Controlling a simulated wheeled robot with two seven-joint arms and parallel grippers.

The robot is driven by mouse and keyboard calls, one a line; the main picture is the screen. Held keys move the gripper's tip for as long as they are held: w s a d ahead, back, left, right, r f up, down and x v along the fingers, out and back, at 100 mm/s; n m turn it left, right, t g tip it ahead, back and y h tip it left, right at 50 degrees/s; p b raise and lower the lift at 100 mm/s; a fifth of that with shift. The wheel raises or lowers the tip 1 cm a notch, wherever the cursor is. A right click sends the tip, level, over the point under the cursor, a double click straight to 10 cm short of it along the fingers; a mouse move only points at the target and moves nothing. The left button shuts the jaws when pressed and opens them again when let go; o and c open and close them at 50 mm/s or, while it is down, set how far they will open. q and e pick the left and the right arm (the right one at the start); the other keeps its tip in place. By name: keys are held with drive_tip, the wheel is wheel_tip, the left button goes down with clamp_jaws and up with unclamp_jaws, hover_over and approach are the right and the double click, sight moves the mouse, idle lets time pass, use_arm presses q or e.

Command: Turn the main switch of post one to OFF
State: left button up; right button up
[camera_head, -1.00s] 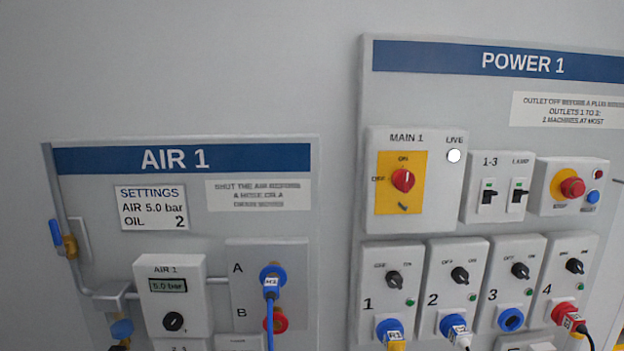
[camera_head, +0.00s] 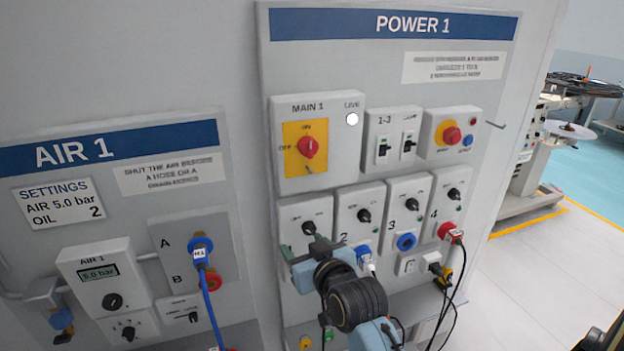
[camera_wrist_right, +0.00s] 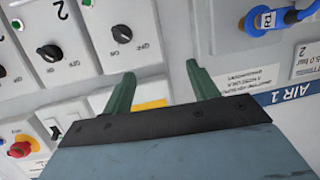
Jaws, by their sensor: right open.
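The main switch (camera_head: 309,147) of post one is a red knob on a yellow plate, in the white MAIN 1 box (camera_head: 289,108) under the POWER 1 header. ON is marked above the knob and OFF at its left. The knob seems to be in the upright ON position, and the white LIVE lamp (camera_head: 352,119) beside it looks bright. My right gripper (camera_head: 299,248) is below the MAIN 1 box, in front of outlets 1 and 2. In the right wrist view its green fingers (camera_wrist_right: 160,84) are apart and empty, with a yellow strip partly hidden behind the gripper. My left gripper is out of view.
Right of the main switch are two small switches (camera_head: 396,147) and an emergency stop (camera_head: 452,136). Outlet knobs (camera_head: 364,215) and plugged cables (camera_head: 453,234) sit below. The AIR 1 panel (camera_head: 225,290) with a blue hose is at left. Open floor (camera_head: 530,280) lies at right.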

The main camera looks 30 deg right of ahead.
sight(311, 148)
drive_tip(key=s+d+r+m+t+h+p, duration=0.1)
drive_tip(key=s+d+r, duration=0.1)
drive_tip(key=r, duration=0.6)
drive_tip(key=s+d+r+m+t+h+p, duration=0.1)
drive_tip(key=s+d+r+h, duration=0.15)
drive_tip(key=r, duration=0.65)
drive_tip(key=shift+y, duration=0.45)
drive_tip(key=x, duration=0.4)
drive_tip(key=p+x, duration=0.1)
drive_tip(key=x, duration=0.3)
drive_tip(key=a+p+x, duration=0.1)
drive_tip(key=x, duration=0.3)
drive_tip(key=shift+w+d+r, duration=0.1)
drive_tip(key=shift+w+d, duration=0.05)
drive_tip(key=shift+w, duration=0.3)
drive_tip(key=shift+n+t, duration=0.3)
drive_tip(key=c, duration=1)
